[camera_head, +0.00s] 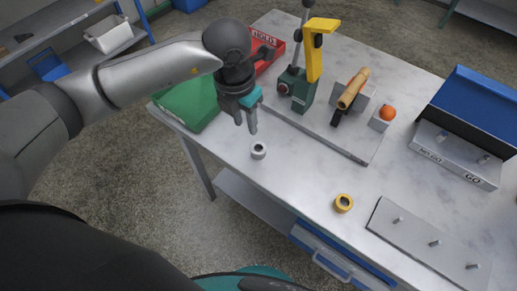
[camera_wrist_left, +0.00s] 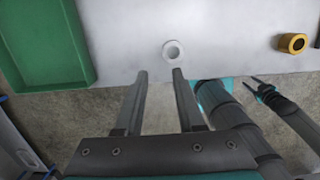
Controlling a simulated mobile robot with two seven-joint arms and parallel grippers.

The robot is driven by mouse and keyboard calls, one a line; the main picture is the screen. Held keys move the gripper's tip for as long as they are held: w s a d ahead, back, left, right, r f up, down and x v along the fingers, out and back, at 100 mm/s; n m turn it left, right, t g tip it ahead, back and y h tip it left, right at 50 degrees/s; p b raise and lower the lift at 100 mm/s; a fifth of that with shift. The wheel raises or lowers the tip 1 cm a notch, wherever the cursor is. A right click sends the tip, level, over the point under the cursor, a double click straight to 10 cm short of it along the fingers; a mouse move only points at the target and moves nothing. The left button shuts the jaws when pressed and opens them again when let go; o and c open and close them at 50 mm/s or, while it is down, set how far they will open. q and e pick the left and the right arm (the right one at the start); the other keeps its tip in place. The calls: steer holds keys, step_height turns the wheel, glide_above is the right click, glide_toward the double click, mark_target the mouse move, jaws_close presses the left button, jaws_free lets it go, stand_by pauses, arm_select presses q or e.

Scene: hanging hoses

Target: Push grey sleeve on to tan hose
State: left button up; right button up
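The grey sleeve (camera_head: 258,150) is a short ring standing on the table near its front left edge. It also shows in the left wrist view (camera_wrist_left: 172,50), just beyond the fingertips. The tan hose (camera_head: 355,84) is a short tilted piece at the fixture on the grey plate, with a black part below it. My left gripper (camera_head: 246,122) is open and empty, above and behind the sleeve in the head view. Its two fingers (camera_wrist_left: 159,74) are apart in the wrist view. What seems to be my right gripper (camera_wrist_left: 258,82) is small there; its opening is unclear.
A yellow ring (camera_head: 343,203) stands to the right, near a grey plate with pegs (camera_head: 432,240). A green tray (camera_head: 188,105), a red tray (camera_head: 263,50), a yellow-handled clamp (camera_head: 318,50), an orange ball (camera_head: 387,113) and a blue bin (camera_head: 480,100) surround clear tabletop.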

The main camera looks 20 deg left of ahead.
arm_select(q)
steer(key=f, duration=0.4)
steer(key=shift+w+d, duration=0.1)
steer(key=shift+w, duration=0.15)
steer(key=shift+w+d+f+b, duration=0.1)
steer(key=shift+d+f+b, duration=0.1)
steer(key=shift+f, duration=0.7)
steer(key=shift+w+d+f+b, duration=0.1)
steer(key=shift+f+b, duration=0.05)
steer(key=shift+f, duration=0.75)
steer(key=shift+w+d+f+b, duration=0.1)
steer(key=shift+d+f+b, duration=0.1)
steer(key=shift+f, duration=0.7)
jaws_close()
